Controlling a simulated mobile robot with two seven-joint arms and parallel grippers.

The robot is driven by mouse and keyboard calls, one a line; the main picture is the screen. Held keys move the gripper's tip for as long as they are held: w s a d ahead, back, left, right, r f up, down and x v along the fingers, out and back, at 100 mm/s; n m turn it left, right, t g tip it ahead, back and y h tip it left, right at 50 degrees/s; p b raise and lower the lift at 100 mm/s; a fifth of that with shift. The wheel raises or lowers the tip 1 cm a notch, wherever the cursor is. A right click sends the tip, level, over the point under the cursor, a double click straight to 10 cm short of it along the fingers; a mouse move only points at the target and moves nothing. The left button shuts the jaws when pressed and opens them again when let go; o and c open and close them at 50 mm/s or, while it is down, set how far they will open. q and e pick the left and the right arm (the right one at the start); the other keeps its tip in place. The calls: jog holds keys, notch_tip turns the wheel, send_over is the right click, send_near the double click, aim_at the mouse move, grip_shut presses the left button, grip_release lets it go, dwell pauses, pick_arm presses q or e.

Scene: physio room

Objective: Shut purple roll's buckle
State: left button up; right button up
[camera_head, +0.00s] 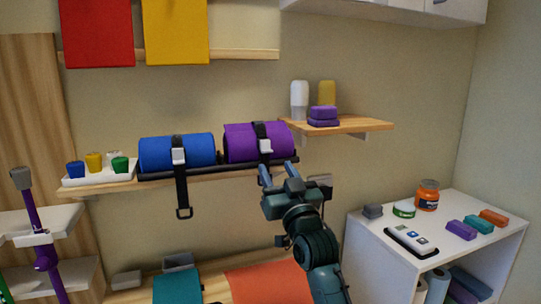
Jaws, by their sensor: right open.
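The purple roll (241,144) lies on the right part of the wall shelf, with a black strap over its middle. Its pale grey buckle (265,146) sits on the roll's front. Whether this buckle is latched is too small to tell. My right gripper (277,172) is open, its two fingers pointing up just below the buckle and the shelf's front edge. It appears apart from the buckle and hides what may hang below it. My left gripper is not in view.
A blue roll (155,153) lies left of the purple one; its strap (182,192) hangs below the shelf. A white tray (98,179) with coloured cups is farther left. A small shelf (352,124) holds bottles and purple blocks. A white cabinet (372,252) stands right.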

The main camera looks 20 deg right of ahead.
aim_at(266, 146)
pick_arm(q)
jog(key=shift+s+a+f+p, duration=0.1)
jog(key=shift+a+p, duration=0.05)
jog(key=shift+p, duration=0.15)
pick_arm(e)
jog(key=x, duration=0.5)
jog(key=shift+w, duration=0.1)
jog(key=shift+c, duration=0.5)
jog(key=shift+c, duration=0.7)
jog(key=c, duration=0.7)
pick_arm(q)
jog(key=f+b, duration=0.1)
jog(key=b, duration=0.1)
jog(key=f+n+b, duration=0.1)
jog(key=b, duration=0.1)
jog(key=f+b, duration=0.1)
jog(key=b, duration=0.2)
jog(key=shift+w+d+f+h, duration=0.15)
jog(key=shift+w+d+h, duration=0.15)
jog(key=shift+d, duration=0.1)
pick_arm(e)
jog(key=t, duration=0.1)
jog(key=w+f+t, duration=0.1)
jog(key=t, duration=0.1)
jog(key=shift+c, duration=0.2)
